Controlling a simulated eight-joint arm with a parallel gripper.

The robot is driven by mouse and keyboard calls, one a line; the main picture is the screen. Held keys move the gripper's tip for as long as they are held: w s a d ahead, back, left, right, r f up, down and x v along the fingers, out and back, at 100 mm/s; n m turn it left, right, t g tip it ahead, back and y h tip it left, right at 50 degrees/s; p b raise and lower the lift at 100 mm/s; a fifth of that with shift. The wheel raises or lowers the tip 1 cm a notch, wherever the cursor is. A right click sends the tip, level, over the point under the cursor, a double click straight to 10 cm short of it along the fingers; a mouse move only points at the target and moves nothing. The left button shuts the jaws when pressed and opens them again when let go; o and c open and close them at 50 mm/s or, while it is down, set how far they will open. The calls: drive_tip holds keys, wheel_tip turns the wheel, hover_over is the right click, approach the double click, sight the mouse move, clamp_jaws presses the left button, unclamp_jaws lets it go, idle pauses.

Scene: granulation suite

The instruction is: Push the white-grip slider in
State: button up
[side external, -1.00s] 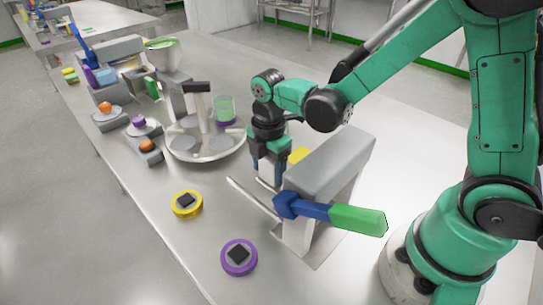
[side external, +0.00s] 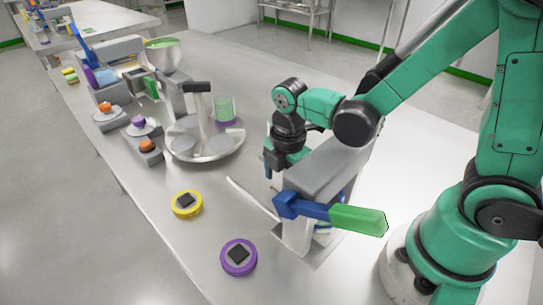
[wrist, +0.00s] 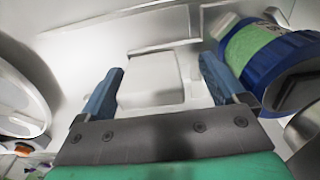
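My gripper (side external: 270,170) is beside the far side of the grey housing (side external: 330,165), which hides part of it. In the wrist view my gripper (wrist: 162,66) has its two blue fingers wide apart, with nothing held between them. A pale, whitish block (wrist: 153,78) lies beyond and between the fingertips. It may be the white-grip slider, but I cannot tell for sure. No white slider grip can be made out in the side view.
A blue lever with a green handle (side external: 357,219) sticks out from the housing. A blue container with a green label (wrist: 262,50) is close by my right finger. A round steel dish (side external: 205,150), a yellow-ringed button (side external: 186,204) and a purple-ringed button (side external: 239,257) stand on the table.

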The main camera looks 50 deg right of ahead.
drive_tip(key=shift+w+r, duration=0.1)
drive_tip(key=shift+r, duration=0.05)
drive_tip(key=shift+r, duration=2.7)
drive_tip(key=m, duration=0.1)
drive_tip(key=r+m, duration=0.1)
drive_tip(key=m, duration=0.1)
drive_tip(key=shift+w+a+t, duration=0.1)
drive_tip(key=shift+t, duration=0.2)
drive_tip(key=d+r+m+t, duration=0.1)
drive_tip(key=m+t, duration=0.1)
drive_tip(key=m, duration=0.3)
drive_tip(key=d+r+m+t, duration=0.1)
drive_tip(key=m+t, duration=0.1)
drive_tip(key=m, duration=0.3)
drive_tip(key=s+d+r+m+t, duration=0.1)
drive_tip(key=r+m+t, duration=0.1)
drive_tip(key=m, duration=0.3)
drive_tip(key=shift+d+t, duration=0.3)
drive_tip(key=shift+d, duration=0.05)
